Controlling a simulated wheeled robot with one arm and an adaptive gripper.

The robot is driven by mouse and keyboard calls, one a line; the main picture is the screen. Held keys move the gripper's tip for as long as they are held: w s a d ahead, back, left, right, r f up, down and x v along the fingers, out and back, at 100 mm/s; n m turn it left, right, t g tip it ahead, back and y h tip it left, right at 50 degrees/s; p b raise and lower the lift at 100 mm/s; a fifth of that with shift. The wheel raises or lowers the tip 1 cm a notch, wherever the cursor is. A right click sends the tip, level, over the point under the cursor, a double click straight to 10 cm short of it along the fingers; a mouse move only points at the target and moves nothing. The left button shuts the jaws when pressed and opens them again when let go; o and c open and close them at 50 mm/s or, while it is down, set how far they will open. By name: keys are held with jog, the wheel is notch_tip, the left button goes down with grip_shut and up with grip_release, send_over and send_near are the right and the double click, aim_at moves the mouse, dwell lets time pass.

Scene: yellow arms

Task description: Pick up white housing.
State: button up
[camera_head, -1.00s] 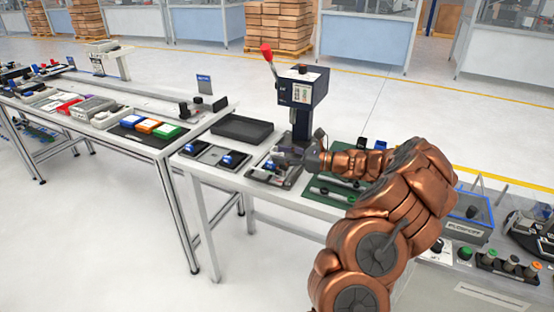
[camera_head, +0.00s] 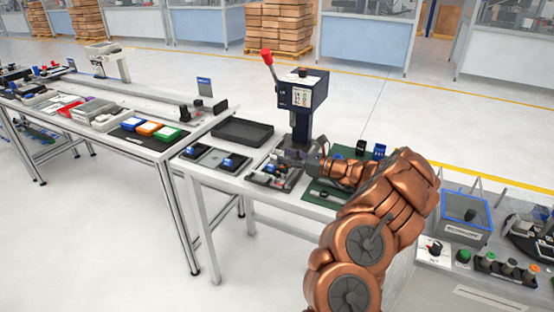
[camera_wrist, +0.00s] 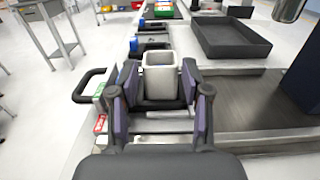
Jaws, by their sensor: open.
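The white housing (camera_wrist: 160,77) is a hollow, box-like part with an open top. It shows in the wrist view in the middle, over a dark fixture. My gripper (camera_wrist: 160,85) is open, with one purple-grey finger on the left of the housing and one on the right. Whether the fingers touch it cannot be told. The housing cannot be made out clearly there.
The lever press (camera_head: 302,95) with a red knob stands just behind. An empty black tray (camera_head: 242,132) and small fixtures with blue parts (camera_head: 229,161) lie to the left. A green mat (camera_head: 320,198) lies to the right. A black handle (camera_wrist: 88,85) sticks out left in the wrist view.

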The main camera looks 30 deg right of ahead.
jog(key=shift+x, duration=1.4)
jog(key=c, duration=0.8)
notch_tip(320, 180, up, 10)
jog(key=shift+b, duration=0.6)
